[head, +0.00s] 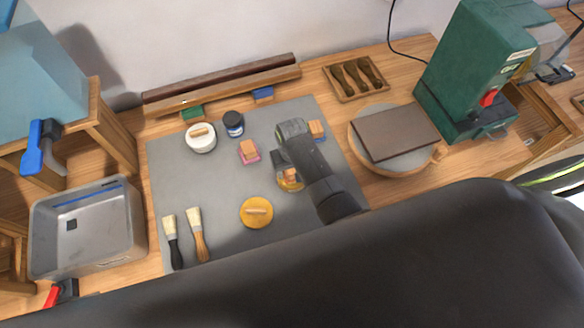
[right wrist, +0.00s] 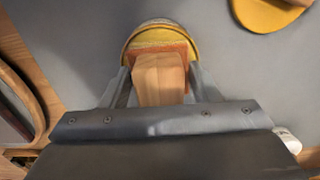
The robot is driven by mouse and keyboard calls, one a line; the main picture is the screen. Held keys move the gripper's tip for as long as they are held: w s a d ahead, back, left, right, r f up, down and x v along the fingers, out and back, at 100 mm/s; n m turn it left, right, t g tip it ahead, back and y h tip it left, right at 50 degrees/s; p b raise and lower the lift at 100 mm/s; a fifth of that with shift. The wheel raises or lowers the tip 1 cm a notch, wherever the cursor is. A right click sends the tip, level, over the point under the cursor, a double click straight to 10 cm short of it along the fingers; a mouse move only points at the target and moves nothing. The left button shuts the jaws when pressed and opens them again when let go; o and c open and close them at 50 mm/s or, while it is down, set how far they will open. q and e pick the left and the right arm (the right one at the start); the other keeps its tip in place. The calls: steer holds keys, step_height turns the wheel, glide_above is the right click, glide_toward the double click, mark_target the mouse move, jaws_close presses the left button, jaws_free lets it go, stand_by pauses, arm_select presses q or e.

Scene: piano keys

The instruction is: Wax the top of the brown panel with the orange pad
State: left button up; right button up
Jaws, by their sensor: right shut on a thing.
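The orange pad (right wrist: 160,48) has a wooden block handle, and my right gripper (right wrist: 160,85) is shut on that handle. The pad is over a round yellow tin (right wrist: 150,28) on the grey mat; whether it touches the contents is hidden. In the head view my right gripper (head: 288,165) partly covers the pad and the tin (head: 291,185). The flat brown panel (head: 397,132) lies to the right on a round, wood-rimmed turntable (head: 362,152), apart from the gripper. My left gripper is not in view.
A green machine (head: 470,65) stands behind the panel's right side.

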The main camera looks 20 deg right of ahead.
steer(key=shift+s, duration=0.1)
steer(key=shift+r, duration=3.5)
